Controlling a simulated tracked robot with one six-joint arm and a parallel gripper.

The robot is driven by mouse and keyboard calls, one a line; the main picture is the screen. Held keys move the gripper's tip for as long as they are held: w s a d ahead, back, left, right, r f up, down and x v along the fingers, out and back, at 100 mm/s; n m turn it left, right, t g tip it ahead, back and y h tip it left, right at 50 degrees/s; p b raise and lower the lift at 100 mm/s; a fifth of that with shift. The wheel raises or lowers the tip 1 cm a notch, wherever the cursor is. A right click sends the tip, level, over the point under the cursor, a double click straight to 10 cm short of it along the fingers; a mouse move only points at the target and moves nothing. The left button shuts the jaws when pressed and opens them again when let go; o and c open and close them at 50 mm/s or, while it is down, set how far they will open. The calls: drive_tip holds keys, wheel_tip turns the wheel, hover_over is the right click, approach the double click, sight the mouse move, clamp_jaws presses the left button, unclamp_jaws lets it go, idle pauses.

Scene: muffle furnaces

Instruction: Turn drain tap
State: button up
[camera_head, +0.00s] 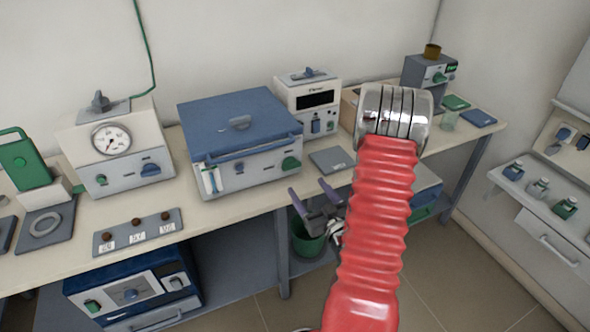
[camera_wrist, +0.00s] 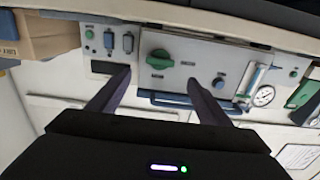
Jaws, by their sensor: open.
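A green tap knob (camera_head: 291,163) sits at the lower right of the front of a white box with a blue lid (camera_head: 240,115). I take this knob to be the drain tap, as its label is too small to read. In the wrist view the green tap knob (camera_wrist: 159,59) shows upside down, between and beyond my fingertips. My gripper (camera_head: 312,194) is open and empty, its two purple fingers pointing at the bench front, below and right of the knob. In the wrist view my gripper (camera_wrist: 157,80) appears apart from the knob.
A blue knob (camera_head: 239,168) and a flow tube (camera_head: 211,180) share the box's front. A flat grey plate (camera_head: 331,160) lies right of the box, near the bench edge. A white display unit (camera_head: 308,100) stands behind it. A green bin (camera_head: 306,240) stands below the bench.

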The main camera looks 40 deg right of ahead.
sight(293, 167)
drive_tip(key=x, duration=1.1)
drive_tip(key=shift+f, duration=0.1)
drive_tip(key=shift+c, duration=0.5)
drive_tip(key=c, duration=0.9)
drive_tip(key=shift+s+d, duration=0.1)
drive_tip(key=shift+d, duration=0.15)
drive_tip(key=shift+c, duration=0.2)
drive_tip(key=shift+a, duration=0.1)
